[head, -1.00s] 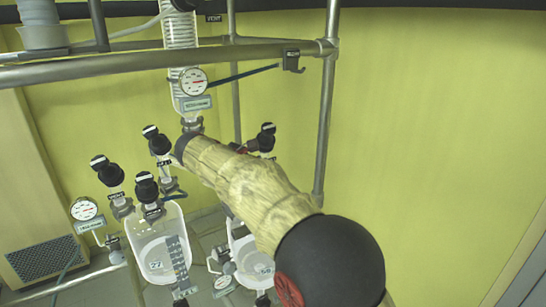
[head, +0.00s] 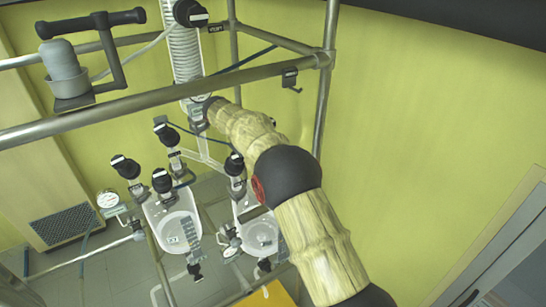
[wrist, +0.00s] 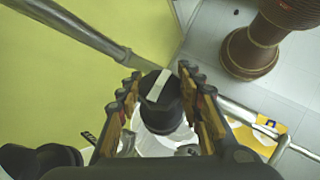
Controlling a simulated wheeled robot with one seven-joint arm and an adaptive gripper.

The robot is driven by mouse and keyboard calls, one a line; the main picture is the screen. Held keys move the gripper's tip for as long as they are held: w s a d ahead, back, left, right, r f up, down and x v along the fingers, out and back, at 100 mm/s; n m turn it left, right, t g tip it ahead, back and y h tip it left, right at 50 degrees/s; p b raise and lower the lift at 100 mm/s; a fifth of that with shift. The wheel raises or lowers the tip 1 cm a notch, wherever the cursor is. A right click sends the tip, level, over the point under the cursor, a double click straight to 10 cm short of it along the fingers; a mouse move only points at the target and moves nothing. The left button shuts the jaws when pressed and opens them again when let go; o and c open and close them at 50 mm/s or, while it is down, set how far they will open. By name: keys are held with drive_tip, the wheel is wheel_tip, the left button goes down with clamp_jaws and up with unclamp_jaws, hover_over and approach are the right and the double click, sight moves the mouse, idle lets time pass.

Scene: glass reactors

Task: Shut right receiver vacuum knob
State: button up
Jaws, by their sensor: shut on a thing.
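In the wrist view a black knob (wrist: 157,112) with a white stripe across its top sits between my gripper's (wrist: 158,88) two ridged fingers, which are closed against its sides. A pale vessel (wrist: 155,146) shows below it. No label is readable on the held knob. In the head view the right receiver (head: 262,236) is a clear vessel partly behind my arm, with a black knob (head: 235,164) standing at its upper left. My arm hides my gripper in the head view, so I cannot match the held knob there.
The left receiver (head: 172,228) has several black knobs around it and a gauge (head: 108,199) to its left. A metal rail (head: 130,104) crosses above. An upright post (head: 327,95) stands right of the glassware. Another black knob (wrist: 50,158) lies at lower left in the wrist view.

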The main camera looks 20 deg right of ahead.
drive_tip(key=m+g+y+p, duration=0.1)
drive_tip(key=m+y+p, duration=0.1)
drive_tip(key=p, duration=0.2)
drive_tip(key=shift+g, duration=0.3)
drive_tip(key=shift+f+m+g+y+p, duration=0.1)
drive_tip(key=shift+m+g+y+p, duration=0.2)
drive_tip(key=shift+m+y+p, duration=0.45)
drive_tip(key=shift+f, duration=0.1)
drive_tip(key=o, duration=1.2)
drive_tip(key=shift+n, duration=0.25)
